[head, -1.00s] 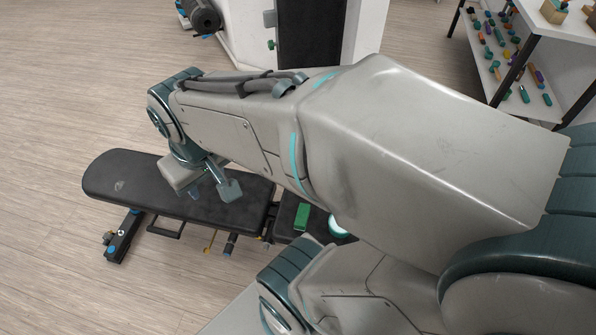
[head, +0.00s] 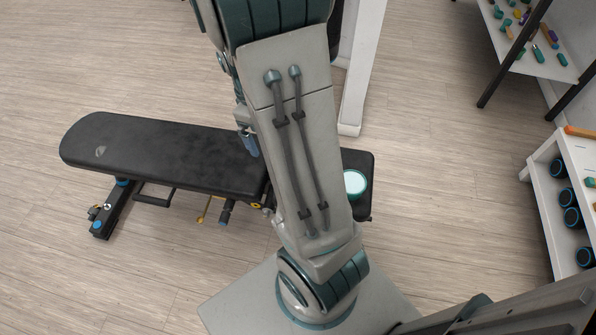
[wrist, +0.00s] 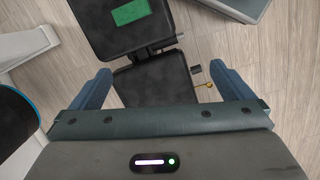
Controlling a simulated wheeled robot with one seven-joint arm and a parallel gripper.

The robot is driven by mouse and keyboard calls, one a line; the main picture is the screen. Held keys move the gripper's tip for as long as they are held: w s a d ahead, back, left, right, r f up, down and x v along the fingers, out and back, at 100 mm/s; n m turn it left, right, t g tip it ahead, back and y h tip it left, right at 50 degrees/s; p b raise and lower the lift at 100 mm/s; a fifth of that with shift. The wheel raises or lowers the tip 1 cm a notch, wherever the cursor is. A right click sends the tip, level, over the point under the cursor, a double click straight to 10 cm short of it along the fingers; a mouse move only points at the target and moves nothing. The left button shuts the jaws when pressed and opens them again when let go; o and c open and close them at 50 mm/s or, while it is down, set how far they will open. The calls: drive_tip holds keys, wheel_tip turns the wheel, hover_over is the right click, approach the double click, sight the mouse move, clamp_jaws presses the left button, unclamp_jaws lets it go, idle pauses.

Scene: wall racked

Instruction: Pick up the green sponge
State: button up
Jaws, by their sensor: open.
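The green sponge (wrist: 131,12) lies flat on the black seat pad of the bench (wrist: 150,28), near the top of the wrist view. In the head view my arm hides the sponge; the bench (head: 165,150) shows on both sides of the arm. My gripper (wrist: 158,80) is open and empty, its two blue fingers wide apart at left and right in the wrist view. In the head view a blue finger shows just above the bench, left of my arm. The sponge is apart from the fingers, beyond them in the wrist view.
A round white-topped, green-rimmed object (head: 355,184) sits on the seat pad right of my arm. A white shelf with dumbbells (head: 570,195) stands at the right. A white upright (head: 360,70) stands behind the bench. The wooden floor at the left is clear.

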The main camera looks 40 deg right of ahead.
drive_tip(key=d+f+n+b, duration=0.1)
drive_tip(key=d+f+b, duration=0.1)
drive_tip(key=f, duration=0.5)
drive_tip(key=d+f+n+g+h+b, duration=0.1)
drive_tip(key=d+f+b, duration=0.2)
drive_tip(key=f, duration=0.4)
drive_tip(key=s+d+f+n+g+b, duration=0.1)
drive_tip(key=d+f+b, duration=0.1)
drive_tip(key=d+f, duration=0.2)
drive_tip(key=shift+s+d+f+h, duration=0.15)
drive_tip(key=shift+f+h, duration=0.25)
drive_tip(key=shift+f, duration=1.35)
drive_tip(key=shift+b+x, duration=1.5)
drive_tip(key=shift+x, duration=1.55)
drive_tip(key=shift+r, duration=0.1)
drive_tip(key=shift+c, duration=0.3)
drive_tip(key=c, duration=0.8)
